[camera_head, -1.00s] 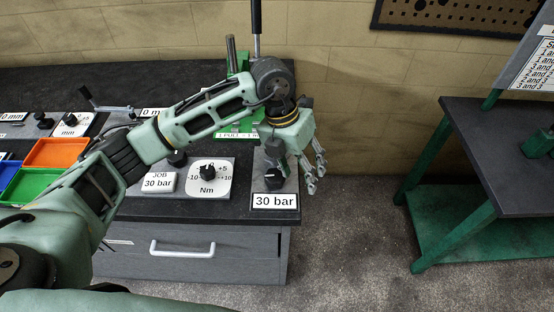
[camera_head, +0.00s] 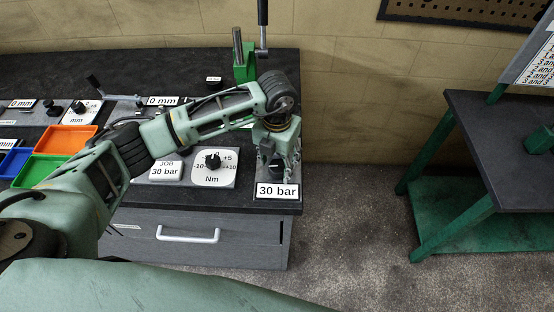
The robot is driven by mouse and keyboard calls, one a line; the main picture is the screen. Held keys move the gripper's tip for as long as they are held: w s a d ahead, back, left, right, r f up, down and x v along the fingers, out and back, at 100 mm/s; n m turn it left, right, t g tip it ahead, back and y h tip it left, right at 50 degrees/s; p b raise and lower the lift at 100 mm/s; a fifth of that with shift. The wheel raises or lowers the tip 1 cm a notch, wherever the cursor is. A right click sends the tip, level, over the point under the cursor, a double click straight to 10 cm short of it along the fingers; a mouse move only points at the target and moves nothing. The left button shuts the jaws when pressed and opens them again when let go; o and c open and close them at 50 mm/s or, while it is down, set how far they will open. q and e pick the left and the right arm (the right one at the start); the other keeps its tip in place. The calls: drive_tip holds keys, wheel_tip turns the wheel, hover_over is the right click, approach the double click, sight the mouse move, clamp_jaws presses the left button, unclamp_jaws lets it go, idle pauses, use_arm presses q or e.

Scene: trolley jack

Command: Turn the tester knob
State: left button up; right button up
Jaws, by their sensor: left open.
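The tester (camera_head: 292,178) stands at the right end of the dark bench, with a display plate reading 30 bar (camera_head: 277,191) at its front edge. Its dark knob (camera_head: 276,169) is just behind the plate, mostly hidden by my left gripper. My left gripper (camera_head: 279,176) points down over the knob, open, with its fingers around or beside it; I cannot tell whether they touch it. A white card (camera_head: 166,171) reading JOB 30 bar lies to the left. My right gripper is out of view.
A dial marked Nm (camera_head: 213,161) sits left of the tester. A green jack with an upright handle (camera_head: 245,62) stands behind my arm. Orange (camera_head: 66,140) and green (camera_head: 38,171) trays lie at left. Open floor separates the bench from a green-legged table (camera_head: 500,150).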

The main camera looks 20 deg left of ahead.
use_arm(q)
drive_tip(key=c, duration=1.1)
drive_tip(key=shift+w+f+m+b, duration=0.1)
drive_tip(key=shift+f+m+b, duration=0.15)
drive_tip(key=shift+b, duration=0.4)
drive_tip(key=shift+r+m+b, duration=0.15)
drive_tip(key=shift+m+b, duration=0.25)
drive_tip(key=shift+m, duration=0.05)
drive_tip(key=shift+r, duration=0.15)
drive_tip(key=o, duration=1.1)
